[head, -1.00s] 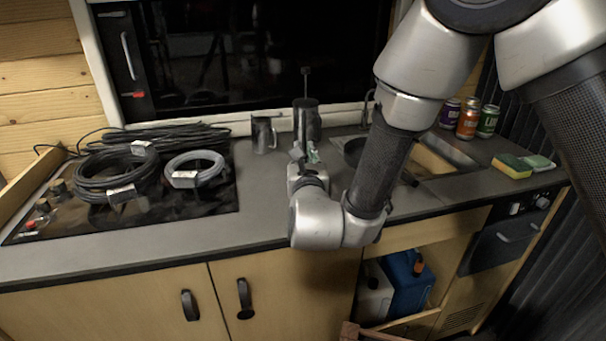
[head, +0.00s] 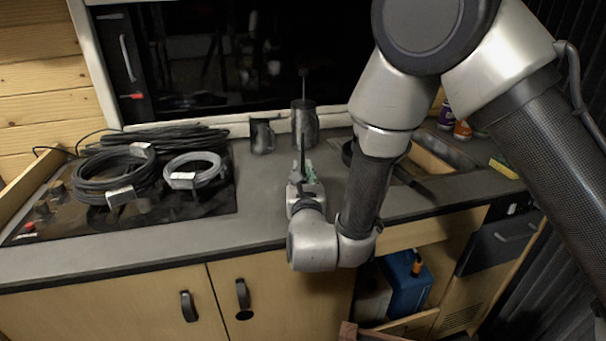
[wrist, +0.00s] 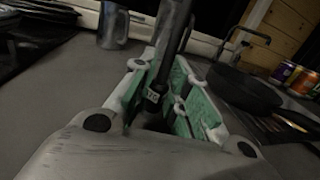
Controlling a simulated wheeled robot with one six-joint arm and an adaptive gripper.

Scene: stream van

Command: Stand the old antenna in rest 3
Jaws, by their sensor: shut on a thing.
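The antenna is a thin dark rod (head: 302,158) standing roughly upright in my gripper (head: 304,180). In the wrist view the gripper (wrist: 160,100) is shut on its thicker black lower part (wrist: 158,88), which bears a small pale label. Green pads flank it on both sides. The grip is over the counter, in front of a dark metal canister (head: 306,128). A thin dark stem shows above the canister; I cannot tell whether it is the antenna's upper end. The antenna's foot is hidden by the gripper. I cannot make out rest 3 in either view.
A metal mug (head: 262,136) stands left of the canister. Cable coils (head: 118,175) lie on the dark hob at left. A black pan (wrist: 243,88) is to the right, near the sink. Cans (wrist: 303,82) stand farther right. Grey counter (head: 255,190) left of my gripper is clear.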

